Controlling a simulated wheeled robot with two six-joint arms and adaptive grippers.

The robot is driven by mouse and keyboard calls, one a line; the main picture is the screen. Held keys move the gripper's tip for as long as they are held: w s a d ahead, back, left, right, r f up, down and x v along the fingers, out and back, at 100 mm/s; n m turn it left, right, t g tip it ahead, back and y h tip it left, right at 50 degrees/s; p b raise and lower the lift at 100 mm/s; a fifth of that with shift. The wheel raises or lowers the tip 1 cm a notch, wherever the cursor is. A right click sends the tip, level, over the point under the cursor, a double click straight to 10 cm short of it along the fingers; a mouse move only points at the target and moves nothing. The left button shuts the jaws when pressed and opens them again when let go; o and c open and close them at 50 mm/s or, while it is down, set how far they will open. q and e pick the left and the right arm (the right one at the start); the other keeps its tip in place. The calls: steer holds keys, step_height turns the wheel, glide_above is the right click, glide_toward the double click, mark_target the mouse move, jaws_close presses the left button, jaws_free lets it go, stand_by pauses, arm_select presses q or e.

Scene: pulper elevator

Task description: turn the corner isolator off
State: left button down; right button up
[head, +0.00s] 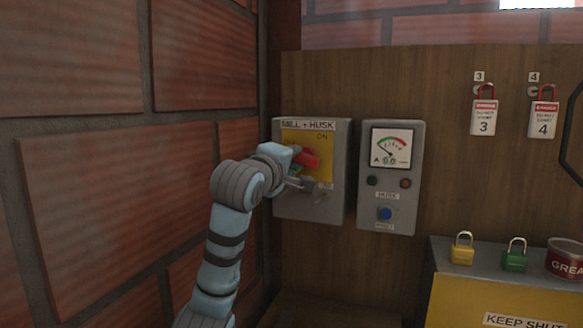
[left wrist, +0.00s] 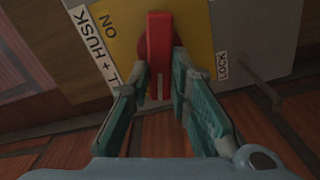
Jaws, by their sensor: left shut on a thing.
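The corner isolator is a grey box (head: 283,205) labelled MILL + HUSK, with a yellow plate (head: 322,175) marked ON at its upper right. Its red handle (head: 309,160) lies roughly level across the plate. My left gripper (head: 297,168) reaches it from the left and hides part of the plate. In the left wrist view the red handle (left wrist: 160,38) sits between the two fingers of my left gripper (left wrist: 161,72), which is shut on it. A LOCK label (left wrist: 222,66) shows beside it. My right gripper is not in view.
A grey meter box (head: 390,215) with a dial and a blue button stands close to the right. Yellow (head: 462,254) and green (head: 514,260) padlocks and a grease tin (head: 566,258) sit on a cabinet. A brick wall (head: 120,190) borders the left.

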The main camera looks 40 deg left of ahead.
arm_select(q)
steer(key=n+b, duration=0.2)
steer(key=shift+f+n, duration=0.25)
steer(key=shift+n, duration=0.15)
steer(key=shift+r+n, duration=0.1)
steer(key=shift+n, duration=0.2)
steer(key=c, duration=1.8)
jaws_free()
steer(key=shift+c, duration=0.2)
steer(key=o, duration=0.4)
steer(key=shift+w, duration=0.2)
steer(key=shift+c, duration=0.2)
steer(key=v, duration=1.2)
